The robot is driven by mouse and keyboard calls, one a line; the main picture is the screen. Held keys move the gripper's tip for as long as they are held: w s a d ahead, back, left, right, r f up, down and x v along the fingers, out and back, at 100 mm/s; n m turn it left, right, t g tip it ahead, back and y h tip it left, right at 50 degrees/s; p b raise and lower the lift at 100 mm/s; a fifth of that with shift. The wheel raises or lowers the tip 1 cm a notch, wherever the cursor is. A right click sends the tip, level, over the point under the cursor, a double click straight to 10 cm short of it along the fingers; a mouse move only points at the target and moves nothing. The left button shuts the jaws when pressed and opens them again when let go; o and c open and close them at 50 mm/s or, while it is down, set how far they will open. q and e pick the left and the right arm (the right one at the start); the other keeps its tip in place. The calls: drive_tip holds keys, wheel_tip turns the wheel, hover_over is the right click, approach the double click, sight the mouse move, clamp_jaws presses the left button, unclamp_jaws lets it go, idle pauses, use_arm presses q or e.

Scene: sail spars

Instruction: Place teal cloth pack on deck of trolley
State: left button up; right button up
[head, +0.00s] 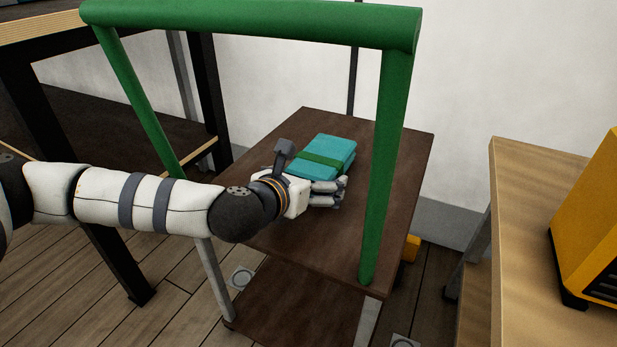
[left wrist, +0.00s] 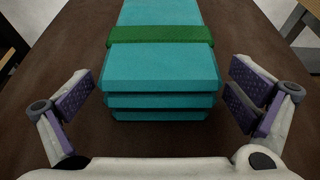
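The teal cloth pack (head: 327,152) is a folded stack with a green band around it. It lies flat on the brown deck of the trolley (head: 276,238), which has a green push handle. In the left wrist view the pack (left wrist: 160,80) lies ahead, between the two fingers, with its folded end facing me. My left gripper (head: 330,192) is low over the deck at the near end of the pack. Its fingers (left wrist: 161,108) are spread wide, with a gap on each side of the pack. My right gripper does not show.
The green handle frame (head: 260,18) of the trolley stands in front of the deck, and my left arm passes beside its post. A wooden table (head: 522,210) with a yellow machine (head: 592,230) stands at the right. A dark shelf unit (head: 100,110) stands at the left.

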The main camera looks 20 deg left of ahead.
use_arm(q)
drive_tip(key=shift+s+r, duration=0.15)
drive_tip(key=shift+r, duration=0.05)
drive_tip(key=p+v, duration=0.2)
drive_tip(key=v, duration=0.9)
drive_tip(key=shift+s+r+p, duration=0.1)
drive_tip(key=shift+s+p, duration=0.2)
drive_tip(key=shift+p, duration=0.1)
